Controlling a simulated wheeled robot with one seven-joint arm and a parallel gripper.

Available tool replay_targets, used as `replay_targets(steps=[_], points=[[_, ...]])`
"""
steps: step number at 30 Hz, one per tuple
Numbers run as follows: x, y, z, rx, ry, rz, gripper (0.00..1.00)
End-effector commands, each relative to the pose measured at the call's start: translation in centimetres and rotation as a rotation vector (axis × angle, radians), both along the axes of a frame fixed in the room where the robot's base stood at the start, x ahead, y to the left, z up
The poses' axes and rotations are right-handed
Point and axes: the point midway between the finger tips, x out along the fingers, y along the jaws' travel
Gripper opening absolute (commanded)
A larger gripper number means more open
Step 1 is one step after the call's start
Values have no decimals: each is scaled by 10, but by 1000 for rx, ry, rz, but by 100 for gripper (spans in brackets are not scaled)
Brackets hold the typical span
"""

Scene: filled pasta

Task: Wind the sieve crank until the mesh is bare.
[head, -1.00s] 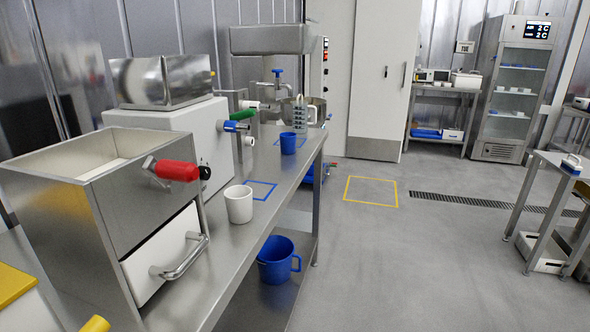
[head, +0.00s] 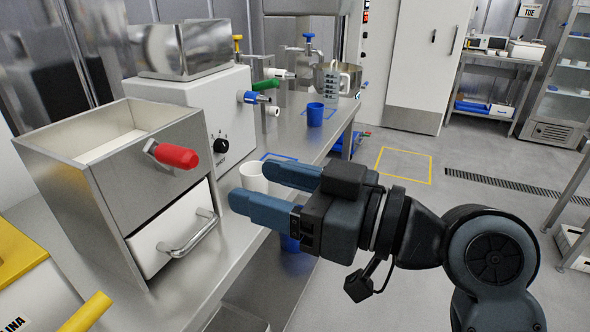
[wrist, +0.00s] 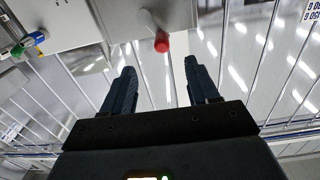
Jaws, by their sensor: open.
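The sieve is an open-topped steel box (head: 145,175) on the bench at left in the head view. A pale cream layer (head: 112,147) shows inside it; I cannot tell how much of the mesh it covers. The crank's red grip (head: 176,156) sticks out from the box's right side. In the wrist view the red grip (wrist: 162,43) lies beyond my fingertips, roughly between them. My gripper (head: 252,187) is open and empty, to the right of the sieve and apart from the crank. Its two fingers also show in the wrist view (wrist: 160,72).
A white drawer (head: 160,240) with a steel handle sits under the sieve box. A white cup (head: 254,177) stands on the bench, partly behind my fingers. A white machine (head: 205,110) with blue and green handles stands behind. Yellow parts (head: 25,262) are at lower left.

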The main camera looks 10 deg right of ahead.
Motion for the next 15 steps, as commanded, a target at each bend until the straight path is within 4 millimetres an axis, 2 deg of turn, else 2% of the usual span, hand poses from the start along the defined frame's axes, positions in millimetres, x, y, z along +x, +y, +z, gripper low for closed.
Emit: replay_targets(steps=[3, 15], points=[[1, 4, 8, -6, -14, 22, 60], [21, 31, 8, -5, -14, 24, 60]])
